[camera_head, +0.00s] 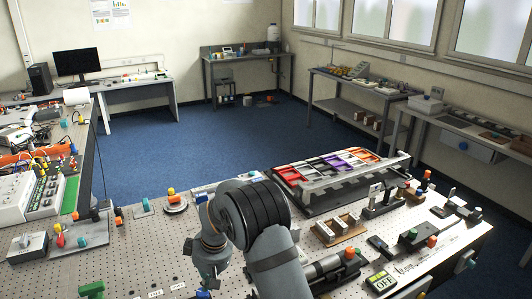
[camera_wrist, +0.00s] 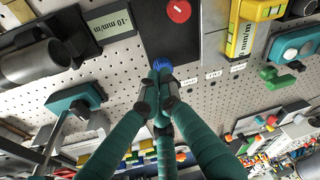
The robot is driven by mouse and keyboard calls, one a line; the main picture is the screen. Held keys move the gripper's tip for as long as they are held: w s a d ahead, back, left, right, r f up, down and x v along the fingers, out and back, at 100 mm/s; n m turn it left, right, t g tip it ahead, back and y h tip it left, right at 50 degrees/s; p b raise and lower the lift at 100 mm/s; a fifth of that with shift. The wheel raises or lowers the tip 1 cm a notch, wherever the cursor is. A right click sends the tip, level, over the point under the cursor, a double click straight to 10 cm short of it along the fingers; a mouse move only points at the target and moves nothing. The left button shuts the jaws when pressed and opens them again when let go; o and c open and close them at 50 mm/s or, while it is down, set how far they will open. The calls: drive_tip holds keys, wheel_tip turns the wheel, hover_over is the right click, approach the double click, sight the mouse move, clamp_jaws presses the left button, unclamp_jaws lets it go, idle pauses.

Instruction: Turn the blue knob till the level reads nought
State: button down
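The blue knob (camera_wrist: 162,65) shows in the wrist view just beyond my fingertips, at the edge of a dark plate (camera_wrist: 168,38). In the head view a bit of blue (camera_head: 203,294), probably the knob, shows at the bottom edge below my gripper (camera_head: 208,281). My gripper's teal fingers (camera_wrist: 160,78) are drawn together at the knob and partly hide it. I cannot tell whether they touch or hold it. A label or display (camera_wrist: 108,21) left of the plate appears to read -10 mm/m, upside down. A yellow level (camera_wrist: 243,33) marked mm/m stands right of the plate.
A red disc (camera_wrist: 179,11) sits on the dark plate. A dark cylinder (camera_wrist: 32,64) and a teal-topped block (camera_wrist: 75,101) lie at left. A green piece (camera_wrist: 277,78) is at right. The perforated table (camera_head: 140,262) has bare room left of my arm.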

drive_tip(key=b+x, duration=0.2)
drive_tip(key=d+b+x, duration=0.1)
drive_tip(key=b+x, duration=0.3)
drive_tip(key=x, duration=0.1)
drive_tip(key=shift+w+d+f, duration=0.1)
drive_tip(key=shift+w+d, duration=0.05)
drive_tip(key=shift+d, duration=0.05)
drive_tip(key=shift+w+a+r, duration=0.2)
drive_tip(key=shift+a+r, duration=0.05)
drive_tip(key=shift+a, duration=0.05)
idle(0.8)
drive_tip(key=shift+s+d+b, duration=0.15)
drive_tip(key=shift+b, duration=0.15)
drive_tip(key=p+v, duration=0.1)
drive_tip(key=v, duration=0.1)
drive_tip(key=p+v, duration=0.1)
drive_tip(key=v, duration=0.1)
drive_tip(key=p+v, duration=0.1)
drive_tip(key=p, duration=0.1)
drive_tip(key=shift+a+r, duration=0.25)
drive_tip(key=shift+r, duration=0.25)
